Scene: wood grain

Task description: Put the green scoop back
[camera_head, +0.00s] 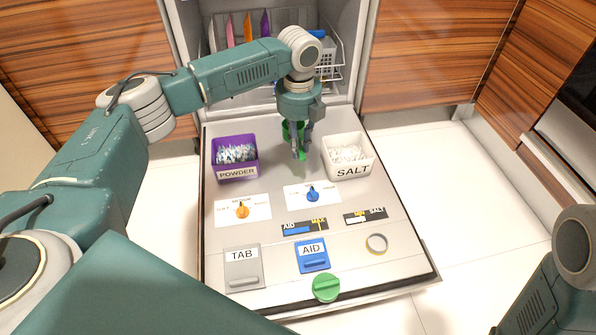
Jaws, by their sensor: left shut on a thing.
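My left gripper (299,153) points down above the back middle of the open grey panel, between a purple box and a white box. It is shut on the green scoop (292,131), which shows as green parts behind and between the fingers. Much of the scoop is hidden by the fingers, and I cannot tell whether it touches the panel. My right arm shows at the lower right edge, but its gripper is out of view.
The purple POWDER box (235,171) and white SALT box (350,171) hold small pieces. A rack (328,62) stands behind.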

